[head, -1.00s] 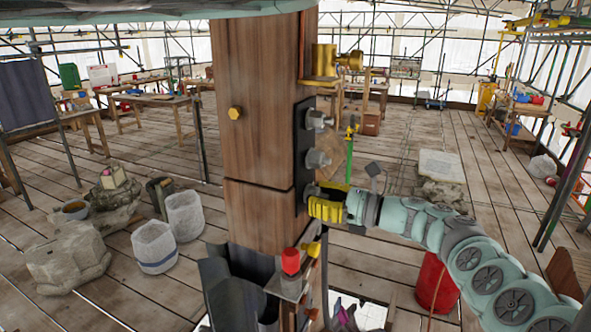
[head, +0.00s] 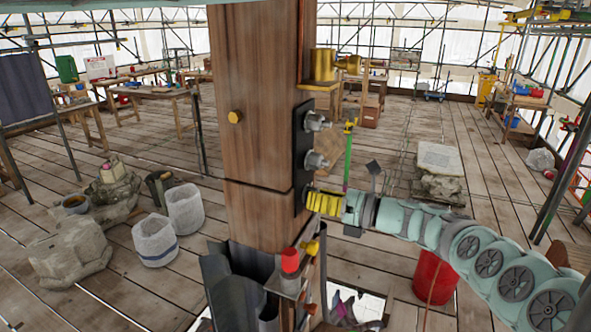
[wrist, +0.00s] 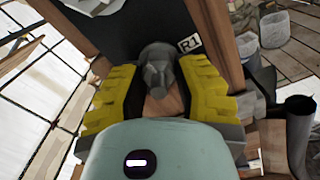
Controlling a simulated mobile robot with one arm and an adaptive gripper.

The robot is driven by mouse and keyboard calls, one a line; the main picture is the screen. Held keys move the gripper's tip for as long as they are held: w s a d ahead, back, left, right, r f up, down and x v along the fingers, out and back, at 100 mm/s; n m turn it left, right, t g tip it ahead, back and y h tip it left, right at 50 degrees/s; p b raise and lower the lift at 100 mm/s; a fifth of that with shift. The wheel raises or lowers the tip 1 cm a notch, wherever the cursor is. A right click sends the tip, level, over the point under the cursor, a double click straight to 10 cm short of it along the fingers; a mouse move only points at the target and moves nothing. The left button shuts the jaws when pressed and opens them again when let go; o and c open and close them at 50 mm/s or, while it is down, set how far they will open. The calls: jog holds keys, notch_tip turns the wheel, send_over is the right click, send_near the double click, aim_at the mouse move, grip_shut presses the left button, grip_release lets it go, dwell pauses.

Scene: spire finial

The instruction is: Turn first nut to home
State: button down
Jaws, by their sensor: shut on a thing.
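A dark plate (head: 299,150) is fixed to the right side of the wooden post (head: 258,110). Two grey hex nuts on studs stick out from it, an upper one (head: 316,121) and a middle one (head: 315,161). My gripper (head: 312,200) is at the plate's lower end, its yellow fingers pointing left at it. In the wrist view a grey nut (wrist: 158,72) sits between the yellow fingers, which are shut on it. A label reading R1 (wrist: 189,44) is beside this nut. In the head view the fingers hide this nut.
A red-topped piece (head: 290,261) stands on a small ledge below my gripper. A red bucket (head: 434,276) is on the floor beneath my arm.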

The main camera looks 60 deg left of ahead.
jog(key=shift+s, duration=0.1)
jog(key=c, duration=0.6)
grip_release()
jog(key=v, duration=1.2)
